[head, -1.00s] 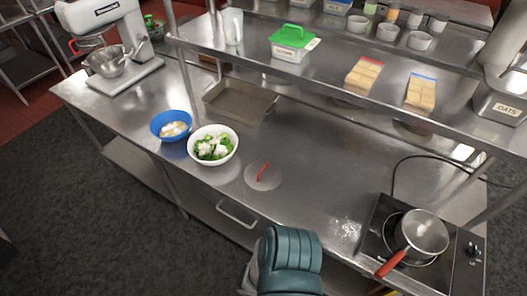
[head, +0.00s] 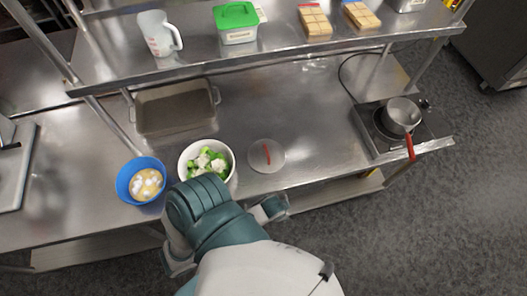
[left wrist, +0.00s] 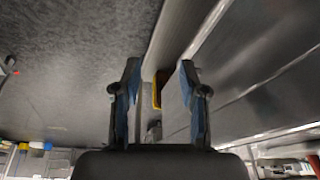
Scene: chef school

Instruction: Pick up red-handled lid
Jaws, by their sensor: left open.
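The lid (head: 260,166), a flat round disc with a red bar handle (head: 267,153), lies on the steel counter (head: 318,136), right of the white bowl (head: 182,166). One of my arms, with a teal and white shell, covers the bottom middle of the head view and reaches the counter's front edge near the lid; its fingers cannot be made out there. In the left wrist view my left gripper (left wrist: 157,72) is open, with nothing between its fingers. The lid is not recognizable in that view. My right gripper is not identifiable.
The white bowl holds green and white florets; a blue bowl (head: 124,184) stands left of it. A baking tray (head: 175,107) lies behind. A saucepan (head: 402,115) with a red handle sits on the burner (head: 372,130) at right. A loaded shelf (head: 275,48) overhangs the back. Counter right of the lid is clear.

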